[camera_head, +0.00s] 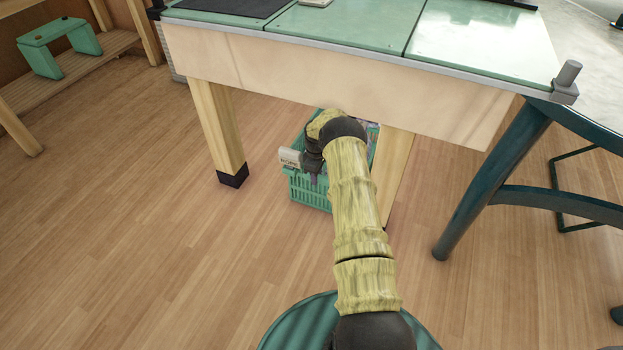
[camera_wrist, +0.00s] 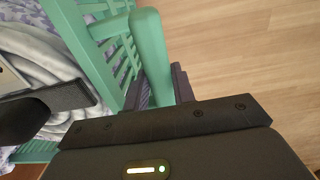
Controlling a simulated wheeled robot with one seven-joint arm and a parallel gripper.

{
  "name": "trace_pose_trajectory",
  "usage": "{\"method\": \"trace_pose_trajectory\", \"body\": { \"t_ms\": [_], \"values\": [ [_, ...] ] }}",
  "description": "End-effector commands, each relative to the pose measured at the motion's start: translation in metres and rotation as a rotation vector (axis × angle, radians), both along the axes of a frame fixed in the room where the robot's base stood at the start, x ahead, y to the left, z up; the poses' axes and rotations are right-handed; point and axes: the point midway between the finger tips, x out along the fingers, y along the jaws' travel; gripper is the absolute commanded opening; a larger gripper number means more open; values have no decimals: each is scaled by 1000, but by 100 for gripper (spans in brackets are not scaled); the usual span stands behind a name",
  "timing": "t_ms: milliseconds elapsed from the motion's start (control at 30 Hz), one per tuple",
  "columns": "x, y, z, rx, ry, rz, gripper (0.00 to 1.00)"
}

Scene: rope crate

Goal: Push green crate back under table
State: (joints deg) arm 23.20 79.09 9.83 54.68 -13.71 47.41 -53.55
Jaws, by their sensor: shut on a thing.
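The green crate (camera_head: 311,191) stands on the floor beneath the table (camera_head: 330,85), between two wooden legs. Its front end with a slatted wall shows, and the rest is hidden by the table and my arm. A white label hangs at its front left corner. My gripper (camera_head: 313,165) is at the crate's near end. In the wrist view, my gripper (camera_wrist: 160,90) is shut on a thick green rim bar of the crate (camera_wrist: 148,40).
Wooden table legs stand left (camera_head: 216,125) and right (camera_head: 394,170) of the crate. A low wooden shelf with a green stool (camera_head: 60,48) is at the far left. The floor at left front is clear.

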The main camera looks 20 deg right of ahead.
Motion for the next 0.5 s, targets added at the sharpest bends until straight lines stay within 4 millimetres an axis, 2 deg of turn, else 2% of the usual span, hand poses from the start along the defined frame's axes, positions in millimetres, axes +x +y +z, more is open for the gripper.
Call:
{"method": "trace_pose_trajectory", "body": {
  "t_ms": [33,500],
  "values": [
    [6,3,1,6,-16,4,0],
    [5,-7,2,11,-20,-6,0]
  ]
}}
